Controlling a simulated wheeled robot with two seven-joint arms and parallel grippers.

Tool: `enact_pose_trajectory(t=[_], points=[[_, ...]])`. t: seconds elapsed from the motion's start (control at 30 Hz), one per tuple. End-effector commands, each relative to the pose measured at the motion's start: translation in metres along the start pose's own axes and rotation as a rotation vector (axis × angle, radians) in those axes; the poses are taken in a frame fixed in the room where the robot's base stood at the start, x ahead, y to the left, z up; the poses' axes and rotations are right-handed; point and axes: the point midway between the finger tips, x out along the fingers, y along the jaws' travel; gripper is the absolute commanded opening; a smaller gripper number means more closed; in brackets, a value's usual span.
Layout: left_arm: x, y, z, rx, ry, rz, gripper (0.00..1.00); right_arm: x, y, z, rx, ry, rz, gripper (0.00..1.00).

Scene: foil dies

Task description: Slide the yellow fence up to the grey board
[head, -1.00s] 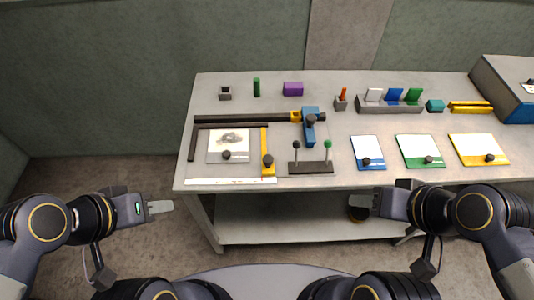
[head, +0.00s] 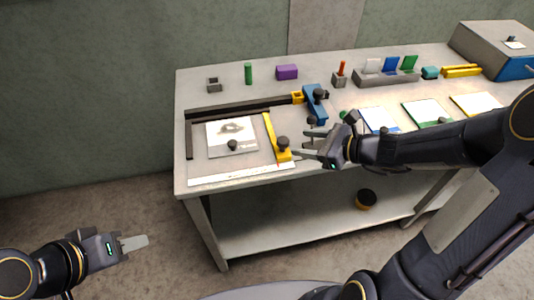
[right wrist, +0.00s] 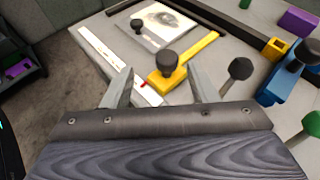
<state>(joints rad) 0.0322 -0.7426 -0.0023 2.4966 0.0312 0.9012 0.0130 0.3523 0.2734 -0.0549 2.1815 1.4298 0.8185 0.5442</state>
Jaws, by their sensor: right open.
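The yellow fence (head: 269,132) is a thin bar with a wider foot and a black knob (head: 283,143). It stands to the right of the grey board (head: 216,150), with a narrow gap between them. The board carries a picture and its own black knob. My right gripper (head: 302,143) is open just right of the fence's foot. In the right wrist view the fence's foot (right wrist: 157,84) and knob (right wrist: 167,60) appear between the open fingers (right wrist: 162,84), which are not closed on them. My left gripper (head: 134,242) hangs off the table at lower left; its finger gap is hidden.
A white ruler strip (head: 225,177) runs along the front, and a dark rail (head: 240,106) behind the board. A blue clamp-like block (head: 315,103) stands behind my right gripper. A dark-knobbed post (right wrist: 238,70) rises close to its right finger.

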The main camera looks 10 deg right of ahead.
Motion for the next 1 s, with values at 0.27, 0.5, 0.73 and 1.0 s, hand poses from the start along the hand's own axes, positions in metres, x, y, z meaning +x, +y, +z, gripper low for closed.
enact_pose_trajectory(t=[0.27, 0.5, 0.73, 1.0], points=[[0.005, -0.002, 0.002, 0.000, 0.000, 0.000, 0.36, 0.027, -0.010, -0.013, 0.090, -0.008, -0.027, 0.53], [0.006, -0.003, 0.003, 0.000, 0.000, 0.000, 0.36, 0.066, -0.011, -0.012, 0.086, -0.007, -0.027, 0.53], [0.006, -0.003, 0.003, 0.000, 0.000, 0.000, 0.36, 0.084, -0.012, -0.012, 0.085, -0.007, -0.029, 0.53], [0.006, -0.003, 0.003, 0.000, 0.000, 0.000, 0.36, 0.085, -0.012, -0.012, 0.084, -0.007, -0.030, 0.52]])
